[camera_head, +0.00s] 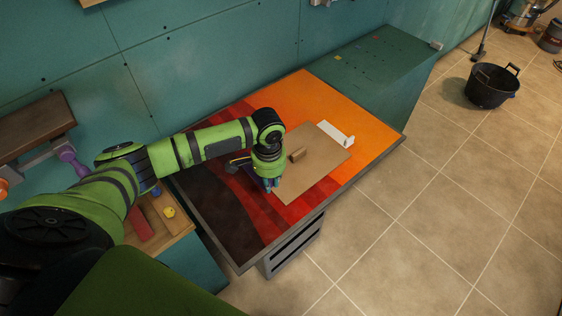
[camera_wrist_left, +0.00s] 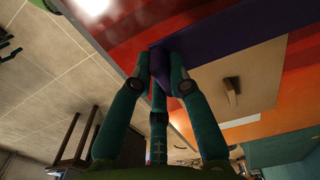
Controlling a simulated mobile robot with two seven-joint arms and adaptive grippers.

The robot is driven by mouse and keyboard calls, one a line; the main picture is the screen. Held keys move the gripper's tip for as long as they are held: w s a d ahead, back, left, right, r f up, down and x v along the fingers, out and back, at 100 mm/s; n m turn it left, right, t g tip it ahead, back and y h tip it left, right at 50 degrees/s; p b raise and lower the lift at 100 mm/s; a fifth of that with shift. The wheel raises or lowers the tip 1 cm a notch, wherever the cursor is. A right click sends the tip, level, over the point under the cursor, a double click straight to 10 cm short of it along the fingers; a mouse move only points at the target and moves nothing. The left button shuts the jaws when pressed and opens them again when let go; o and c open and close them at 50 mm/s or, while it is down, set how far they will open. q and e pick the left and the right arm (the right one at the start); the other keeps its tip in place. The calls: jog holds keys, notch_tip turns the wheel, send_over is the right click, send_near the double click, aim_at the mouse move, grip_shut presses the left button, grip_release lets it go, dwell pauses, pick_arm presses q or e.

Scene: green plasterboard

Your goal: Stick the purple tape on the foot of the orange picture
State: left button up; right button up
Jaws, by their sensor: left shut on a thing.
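The orange picture (camera_head: 365,122) lies flat on the bench, with orange at the far right and bands of red to near black at the left. My left gripper (camera_head: 270,184) is over its red bands, pointing down, beside the brown board. In the left wrist view, the gripper (camera_wrist_left: 162,68) is shut on the purple tape (camera_wrist_left: 235,32), a dark purple strip running right from the fingers over the red surface. I cannot tell whether the strip touches the picture. In the head view the tape is mostly hidden by the gripper. My right gripper is not in view.
A brown board (camera_head: 312,175) with a wooden handle (camera_head: 297,155) lies on the picture. A white piece (camera_head: 336,133) is at its far edge. A green cabinet top (camera_head: 380,62) adjoins the bench.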

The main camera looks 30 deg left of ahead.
aim_at(271, 203)
pick_arm(q)
jog(key=shift+s+r+p, duration=0.3)
jog(key=shift+s, duration=0.1)
notch_tip(271, 203, down, 2)
jog(key=shift+f, duration=0.1)
jog(key=shift+f+b, duration=0.35)
jog(key=shift+b, duration=0.1)
notch_tip(271, 203, down, 2)
jog(key=shift+w+f+b, duration=0.1)
jog(key=shift+f+b, duration=0.15)
jog(key=shift+b, duration=0.3)
jog(key=shift+f+b, duration=0.7)
jog(key=shift+f, duration=0.8)
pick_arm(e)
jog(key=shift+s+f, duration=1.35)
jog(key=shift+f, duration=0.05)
pick_arm(q)
jog(key=shift+f, duration=0.15)
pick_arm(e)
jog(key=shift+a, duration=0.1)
